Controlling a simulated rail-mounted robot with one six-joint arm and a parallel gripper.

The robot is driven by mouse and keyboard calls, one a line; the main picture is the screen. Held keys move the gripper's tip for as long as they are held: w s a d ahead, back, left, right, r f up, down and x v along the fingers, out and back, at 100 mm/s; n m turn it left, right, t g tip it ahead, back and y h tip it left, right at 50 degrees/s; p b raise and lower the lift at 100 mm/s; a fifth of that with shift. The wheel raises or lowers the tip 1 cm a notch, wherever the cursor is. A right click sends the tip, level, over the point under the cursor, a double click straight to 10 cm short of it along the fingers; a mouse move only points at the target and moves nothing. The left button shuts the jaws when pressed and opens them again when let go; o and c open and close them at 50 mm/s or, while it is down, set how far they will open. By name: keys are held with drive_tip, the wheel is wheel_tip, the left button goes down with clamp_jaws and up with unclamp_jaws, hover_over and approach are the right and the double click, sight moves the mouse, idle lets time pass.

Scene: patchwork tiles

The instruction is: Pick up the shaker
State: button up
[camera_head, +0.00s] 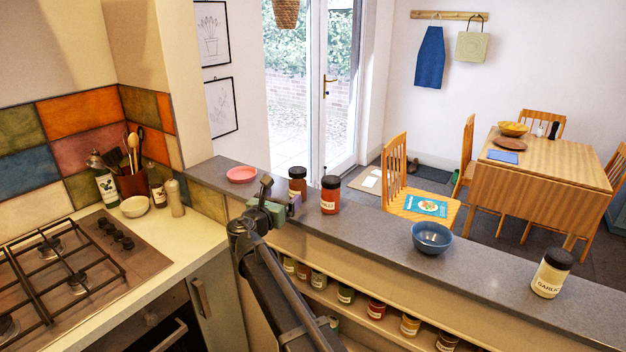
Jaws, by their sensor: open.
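A beige, bottle-shaped shaker (175,198) stands upright on the pale worktop, beside the cream bowl. Two small shakers, one dark (553,131) and one white (541,129), stand on the far dining table. I cannot tell which shaker the task means. My gripper (280,198) is open over the grey ledge, to the right of the beige shaker and apart from it. It is just left of the brown jar and the red jar. Its fingers are small in this view, and I see nothing held in them.
The grey ledge (375,232) holds a pink plate (242,174), a brown jar (297,181), a red jar (330,194), a blue bowl (432,237) and a garlic jar (551,273). A cream bowl (134,206), utensil pot (131,183) and hob (75,262) are at left.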

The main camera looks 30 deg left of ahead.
sight(293, 185)
drive_tip(key=w, duration=0.6)
drive_tip(key=w+a, duration=0.1)
drive_tip(key=w, duration=0.3)
drive_tip(key=shift+w+r, duration=0.1)
drive_tip(key=c, duration=1.1)
drive_tip(key=shift+r, duration=0.1)
wheel_tip(293, 185, up, 20)
drive_tip(key=p, duration=2)
